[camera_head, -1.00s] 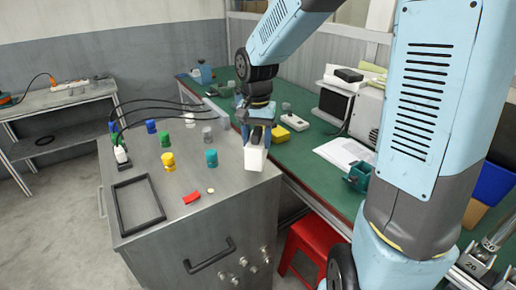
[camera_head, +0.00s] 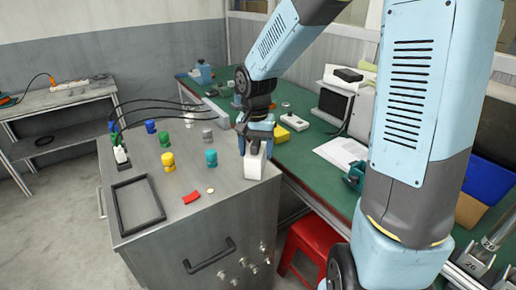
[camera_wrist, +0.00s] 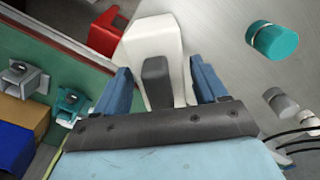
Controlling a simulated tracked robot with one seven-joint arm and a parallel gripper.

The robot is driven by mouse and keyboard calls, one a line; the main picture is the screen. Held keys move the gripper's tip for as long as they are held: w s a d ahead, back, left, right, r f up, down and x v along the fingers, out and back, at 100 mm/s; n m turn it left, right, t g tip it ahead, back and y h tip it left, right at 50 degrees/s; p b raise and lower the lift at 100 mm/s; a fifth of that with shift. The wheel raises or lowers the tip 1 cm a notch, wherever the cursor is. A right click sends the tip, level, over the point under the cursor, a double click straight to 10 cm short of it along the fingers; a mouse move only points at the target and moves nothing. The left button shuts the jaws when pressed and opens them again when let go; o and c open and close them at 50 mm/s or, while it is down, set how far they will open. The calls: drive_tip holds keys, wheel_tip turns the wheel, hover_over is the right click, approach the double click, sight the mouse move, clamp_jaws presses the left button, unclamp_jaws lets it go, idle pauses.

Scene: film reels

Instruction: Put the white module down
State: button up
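The white module (camera_head: 254,168) is a pale block, held upright at the right front corner of the grey metal cabinet top (camera_head: 225,188). My gripper (camera_head: 257,146) points down from above with its blue fingers on either side of the module's upper part. In the wrist view the module (camera_wrist: 155,38), with a dark grey block on its near face, sits between the two fingers (camera_wrist: 160,85). I cannot tell whether its bottom touches the cabinet top.
Yellow (camera_head: 168,161) and teal (camera_head: 211,158) knobs, a red piece (camera_head: 191,197) and a black frame (camera_head: 138,204) are left of the module. A green bench (camera_head: 305,150) runs along the right. A red stool (camera_head: 310,245) stands below.

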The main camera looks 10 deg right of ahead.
drive_tip(key=shift+o, duration=0.4)
wheel_tip(320, 180, up, 11)
drive_tip(key=shift+r, duration=0.15)
drive_tip(key=shift+s+r, duration=0.1)
drive_tip(key=shift+r, duration=0.35)
drive_tip(key=s+d+r+n+t, duration=0.2)
drive_tip(key=s+d, duration=0.4)
drive_tip(key=s, duration=0.3)
drive_tip(key=s+d+r+n+t, duration=0.2)
drive_tip(key=s+d, duration=0.3)
drive_tip(key=s, duration=0.4)
drive_tip(key=shift+s+d+r+t, duration=0.4)
drive_tip(key=shift+r+t, duration=0.25)
drive_tip(key=shift+t, duration=0.15)
